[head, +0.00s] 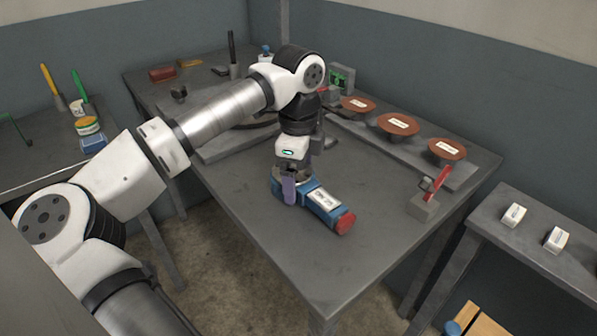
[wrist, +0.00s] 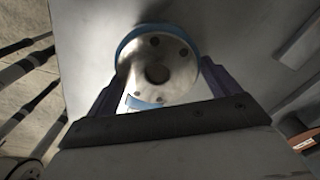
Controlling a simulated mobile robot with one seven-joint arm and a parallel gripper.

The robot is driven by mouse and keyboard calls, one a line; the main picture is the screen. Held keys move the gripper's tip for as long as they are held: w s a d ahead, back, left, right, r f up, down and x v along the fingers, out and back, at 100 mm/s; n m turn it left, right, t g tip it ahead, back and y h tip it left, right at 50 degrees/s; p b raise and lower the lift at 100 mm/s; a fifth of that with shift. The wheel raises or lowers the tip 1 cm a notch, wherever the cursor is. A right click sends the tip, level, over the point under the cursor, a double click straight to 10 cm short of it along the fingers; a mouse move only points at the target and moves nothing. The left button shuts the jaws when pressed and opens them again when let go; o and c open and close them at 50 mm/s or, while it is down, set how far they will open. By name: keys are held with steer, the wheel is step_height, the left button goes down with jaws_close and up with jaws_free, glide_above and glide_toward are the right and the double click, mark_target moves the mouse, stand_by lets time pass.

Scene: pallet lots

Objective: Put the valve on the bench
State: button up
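The valve (head: 322,202) is a blue body with a white label and a red end, lying low over the grey bench (head: 300,262). Its red end points toward the front right. My gripper (head: 288,192) points down at the valve's left end, with its purple fingers around it. In the wrist view, the fingers (wrist: 160,85) stand on both sides of the valve's round metal flange (wrist: 178,72), which has a centre hole and bolt holes and a blue rim. The gripper looks shut on it. I cannot tell whether the valve's underside touches the bench.
Three brown discs (head: 398,124) with labels sit on a grey strip along the bench's back right. A grey block with a red upright piece (head: 425,207) stands near the right edge. Bare bench lies in front. A side table (head: 535,235) holds two white boxes.

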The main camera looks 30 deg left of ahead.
steer(key=shift+o, duration=1)
steer(key=shift+r, duration=0.15)
step_height(320, 180, up, 12)
